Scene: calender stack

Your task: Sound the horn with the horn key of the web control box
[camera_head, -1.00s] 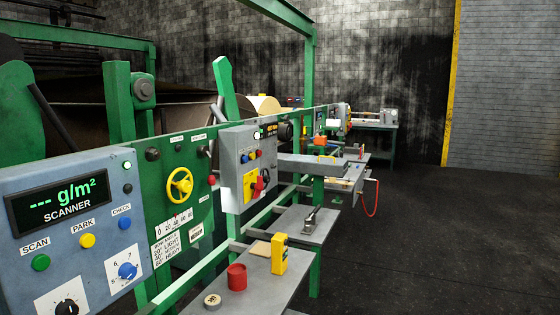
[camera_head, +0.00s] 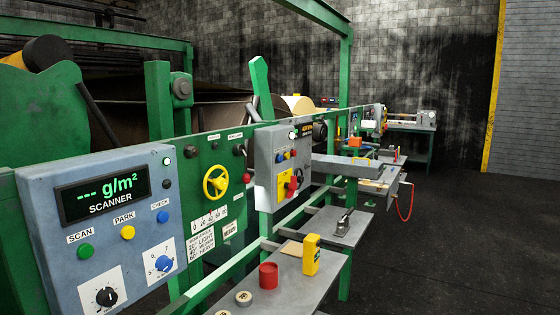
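A grey control box (camera_head: 266,150) is mounted on the green machine frame near the middle of the head view. It has a small dark display, a row of small blue and red buttons (camera_head: 284,156), and a yellow plate (camera_head: 282,189) with a red switch on its front. Its lettering is too small to read, so I cannot tell which key is the horn key or confirm that this is the web control box. Neither of my grippers is in view.
A blue-grey scanner panel (camera_head: 45,220) fills the near left. A yellow handwheel (camera_head: 216,182) sits on the green panel beside it. Low grey shelves hold a red cup (camera_head: 268,275), a yellow handheld device (camera_head: 311,255) and a clamp (camera_head: 345,222). Dark floor (camera_head: 460,240) is clear at right.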

